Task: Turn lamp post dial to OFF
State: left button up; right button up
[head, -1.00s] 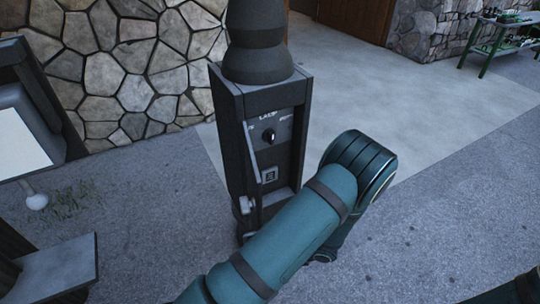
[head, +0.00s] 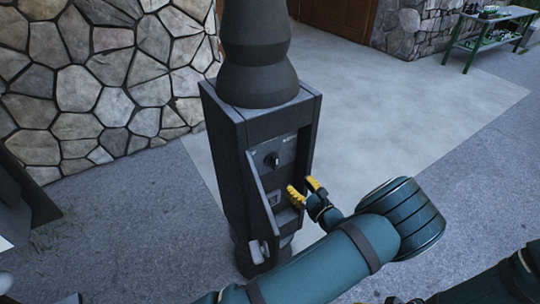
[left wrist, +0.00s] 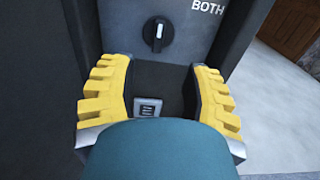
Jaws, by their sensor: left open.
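The lamp post (head: 224,172) stands upright, with a recessed control panel on its front. A black dial (head: 270,158) is on the upper part of that panel. In the left wrist view the dial (left wrist: 158,33) has a white pointer mark standing nearly upright, with the word BOTH to its upper right; no OFF label is readable. My left gripper (head: 306,190) has yellow fingers, is open and empty, and is just below and right of the dial, apart from it. In the left wrist view the fingers (left wrist: 157,92) are spread either side of a small square outlet, below the dial. My right gripper is not visible.
A narrow panel door (head: 262,194) hangs open at the left of the recess. A stone wall (head: 95,75) is behind on the left. A green table (head: 490,35) with items stands far right. The paving right of the post is clear.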

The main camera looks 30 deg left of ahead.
aim_at(277, 162)
pick_arm(q)
jog(key=b+x, duration=0.1)
jog(key=x, duration=1.2)
jog(key=shift+w+a+r, duration=0.1)
jog(key=shift+a, duration=0.25)
grip_shut()
